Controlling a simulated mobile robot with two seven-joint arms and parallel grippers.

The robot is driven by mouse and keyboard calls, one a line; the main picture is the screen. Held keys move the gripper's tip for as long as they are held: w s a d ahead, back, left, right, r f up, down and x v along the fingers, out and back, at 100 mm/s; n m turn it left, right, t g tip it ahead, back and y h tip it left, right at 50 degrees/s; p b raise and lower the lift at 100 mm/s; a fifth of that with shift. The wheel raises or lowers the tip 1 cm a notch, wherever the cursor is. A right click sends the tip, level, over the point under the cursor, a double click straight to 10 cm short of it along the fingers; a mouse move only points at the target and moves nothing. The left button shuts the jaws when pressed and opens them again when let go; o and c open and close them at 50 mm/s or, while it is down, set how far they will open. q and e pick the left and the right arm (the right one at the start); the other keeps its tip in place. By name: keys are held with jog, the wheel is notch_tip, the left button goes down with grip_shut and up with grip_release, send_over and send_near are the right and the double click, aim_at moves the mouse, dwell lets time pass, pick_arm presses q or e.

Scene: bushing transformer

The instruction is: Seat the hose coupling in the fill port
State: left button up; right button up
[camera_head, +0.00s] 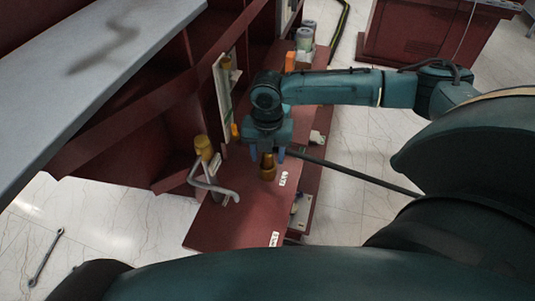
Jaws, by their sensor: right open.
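My right gripper (267,153) points down over the dark red ledge, with its two fingers apart. A small brass fitting (268,170) stands upright on the ledge just below and between the fingertips; whether they touch it I cannot tell. I also cannot tell whether this fitting is the fill port or the hose coupling. To its left, a yellow-brass piece (203,147) sits on top of a bent grey pipe (210,185). A black hose (360,175) runs from behind the right gripper toward the lower right. My left gripper does not show.
An orange block (290,61) and grey canisters (304,40) stand farther back. A wrench (46,257) lies on the tiled floor.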

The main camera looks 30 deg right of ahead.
notch_tip(320, 180, up, 12)
jog(key=p, duration=0.1)
jog(key=shift+f, duration=0.2)
jog(key=shift+s, duration=0.1)
dwell(0.4)
